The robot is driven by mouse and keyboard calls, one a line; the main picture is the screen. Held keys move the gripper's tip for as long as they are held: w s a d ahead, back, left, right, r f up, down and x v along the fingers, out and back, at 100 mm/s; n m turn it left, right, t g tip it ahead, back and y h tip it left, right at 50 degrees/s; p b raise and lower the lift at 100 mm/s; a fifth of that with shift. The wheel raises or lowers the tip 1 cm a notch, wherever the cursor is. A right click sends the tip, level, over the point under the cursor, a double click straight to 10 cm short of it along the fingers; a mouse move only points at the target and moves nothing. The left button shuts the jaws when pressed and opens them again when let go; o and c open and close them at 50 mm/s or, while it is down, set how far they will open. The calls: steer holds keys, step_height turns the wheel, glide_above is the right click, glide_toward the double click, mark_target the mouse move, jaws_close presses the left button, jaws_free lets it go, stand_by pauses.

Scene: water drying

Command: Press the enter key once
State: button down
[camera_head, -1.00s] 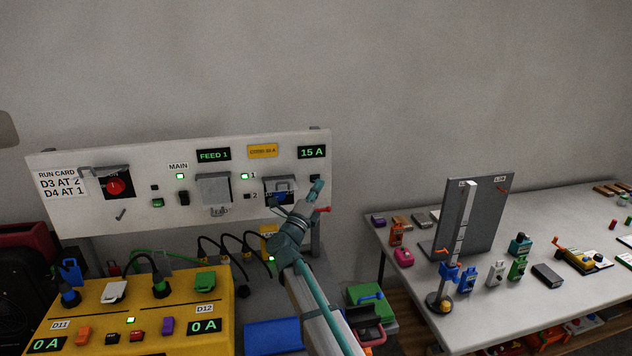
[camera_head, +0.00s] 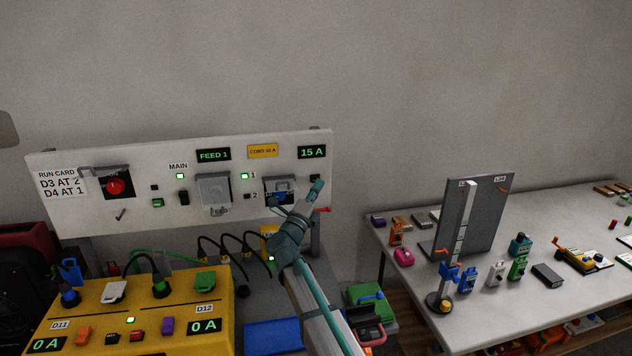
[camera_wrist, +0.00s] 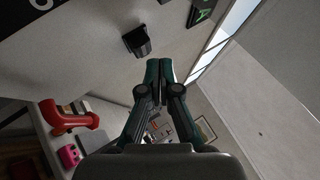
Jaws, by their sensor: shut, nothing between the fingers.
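My gripper (camera_head: 318,185) is shut and empty, with its teal fingertips raised at the right part of the white panel. In the wrist view the closed fingertips (camera_wrist: 158,65) point toward a small black key (camera_wrist: 137,40) on the pale panel face, with the key just beyond them and to the left. The same black key shows in the head view (camera_head: 315,177), right at the fingertips and under the 15 A display. No word "enter" can be read on it. I cannot tell whether the fingertips touch it.
The white panel (camera_head: 110,210) also carries a red knob (camera_head: 116,187), a FEED 1 display (camera_head: 213,155) and a hinged grey cover (camera_head: 214,188). A red handle (camera_wrist: 65,120) sticks out below the gripper. A yellow box (camera_head: 100,315) stands front left; a crowded table (camera_head: 400,225) stands right.

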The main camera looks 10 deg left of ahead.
steer(key=shift+w+a+b, duration=0.1)
steer(key=shift+w+b, duration=0.2)
steer(key=shift+w, duration=0.1)
steer(key=shift+w+a, duration=0.1)
steer(key=shift+w, duration=0.25)
stand_by(0.7)
steer(key=shift+s+b, duration=0.1)
steer(key=shift+b, duration=0.2)
steer(key=shift+s+d+b, duration=0.2)
steer(key=shift+s+b, duration=0.1)
steer(key=shift+s, duration=0.4)
steer(key=s, duration=0.1)
steer(key=s+d, duration=0.1)
steer(key=s, duration=0.1)
steer(key=s+b, duration=0.1)
steer(key=shift+s+d, duration=0.3)
steer(key=shift+s, duration=0.05)
stand_by(0.6)
